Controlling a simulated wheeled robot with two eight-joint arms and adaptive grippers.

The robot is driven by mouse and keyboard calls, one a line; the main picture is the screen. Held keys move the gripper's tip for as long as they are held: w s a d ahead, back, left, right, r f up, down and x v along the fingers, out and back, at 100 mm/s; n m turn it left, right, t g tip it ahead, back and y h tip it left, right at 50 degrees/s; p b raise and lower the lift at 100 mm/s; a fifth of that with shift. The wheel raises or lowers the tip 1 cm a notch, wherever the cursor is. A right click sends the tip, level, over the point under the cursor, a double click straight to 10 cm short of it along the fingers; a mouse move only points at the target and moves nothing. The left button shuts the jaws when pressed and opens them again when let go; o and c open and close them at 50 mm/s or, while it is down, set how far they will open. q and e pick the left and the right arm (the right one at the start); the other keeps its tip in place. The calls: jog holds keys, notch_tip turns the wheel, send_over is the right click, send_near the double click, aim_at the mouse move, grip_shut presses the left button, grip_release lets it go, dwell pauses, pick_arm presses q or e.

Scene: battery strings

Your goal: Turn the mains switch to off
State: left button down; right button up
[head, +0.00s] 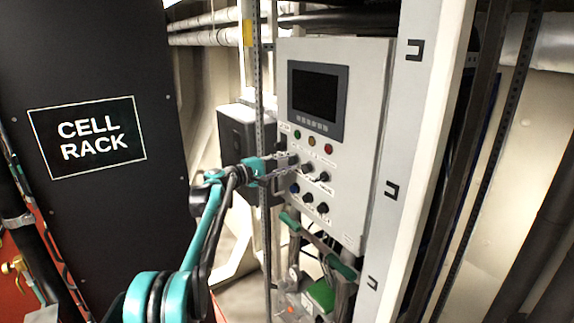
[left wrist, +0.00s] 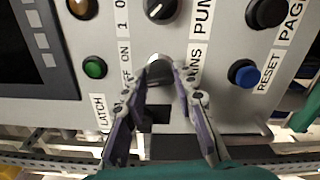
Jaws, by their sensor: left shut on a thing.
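The mains switch (left wrist: 158,72) is a small rotary knob on the grey control panel (head: 358,160). In the left wrist view it sits between OFF and ON lettering and a partly covered label ending in "NS". My left gripper (left wrist: 167,78) is shut on this knob, one finger on each side. In the head view the left gripper (head: 285,172) reaches the panel's left edge, at the left end of the upper knob row, and largely hides the switch. The fingers hide part of the lettering, and I cannot tell which way the knob points. My right gripper is not in view.
The pump knob (left wrist: 162,10) is beside the switch. A blue reset button (left wrist: 245,73) and green button (left wrist: 95,68) are close by. A dark screen (head: 317,98) is above. A black cell rack (head: 100,220) stands left, and a white post (head: 425,150) right.

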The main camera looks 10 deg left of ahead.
pick_arm(q)
jog(key=n, duration=0.6)
dwell(0.6)
jog(key=c, duration=1.2)
grip_release()
jog(key=shift+a, duration=0.1)
jog(key=v, duration=1.2)
jog(key=shift+f, duration=0.1)
